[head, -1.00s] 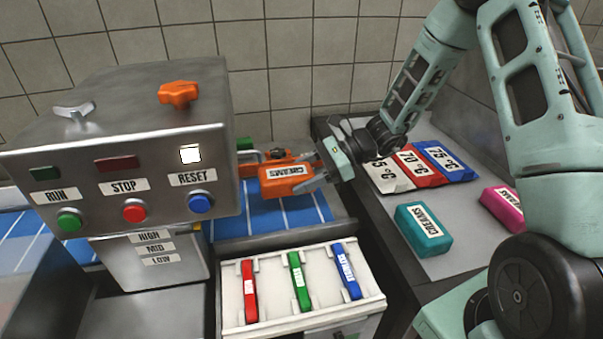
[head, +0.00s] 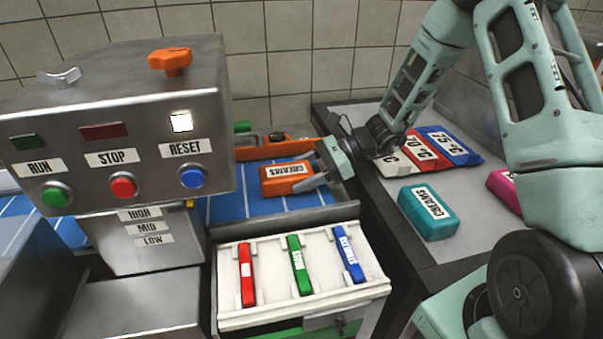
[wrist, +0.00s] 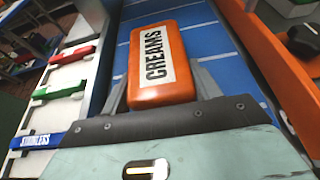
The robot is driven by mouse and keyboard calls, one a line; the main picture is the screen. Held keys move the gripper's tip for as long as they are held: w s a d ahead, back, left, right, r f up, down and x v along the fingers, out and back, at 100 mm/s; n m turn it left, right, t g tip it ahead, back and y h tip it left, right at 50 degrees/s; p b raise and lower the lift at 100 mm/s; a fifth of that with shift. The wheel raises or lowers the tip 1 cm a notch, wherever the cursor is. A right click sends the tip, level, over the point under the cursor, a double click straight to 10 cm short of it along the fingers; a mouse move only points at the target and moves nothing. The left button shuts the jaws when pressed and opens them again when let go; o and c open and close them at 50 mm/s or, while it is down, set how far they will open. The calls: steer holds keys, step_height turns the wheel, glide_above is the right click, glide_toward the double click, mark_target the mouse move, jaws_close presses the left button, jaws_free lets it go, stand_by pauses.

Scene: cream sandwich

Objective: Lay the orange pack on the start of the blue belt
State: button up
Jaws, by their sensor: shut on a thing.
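The orange pack (head: 287,177), labelled CREAMS, is at the near right end of the blue belt (head: 258,205) in the head view. My gripper (head: 312,180) reaches in from the right and is shut on the pack's near end. In the wrist view the orange pack (wrist: 161,62) lies between the fingers, with blue belt (wrist: 212,62) and its white lines around it. The pack is over the belt and looks flat; whether its underside touches the belt I cannot tell.
A steel control box (head: 120,130) with RUN, STOP and RESET buttons stands at left. A white tray (head: 262,317) with red, green and blue strips is in front. A teal pack (head: 428,212) and a pink pack (head: 503,188) lie on the right counter. An orange rail (head: 280,149) runs behind the belt.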

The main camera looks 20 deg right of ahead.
steer(key=o, duration=1.1)
steer(key=v, duration=1.7)
steer(key=shift+d+r, duration=0.15)
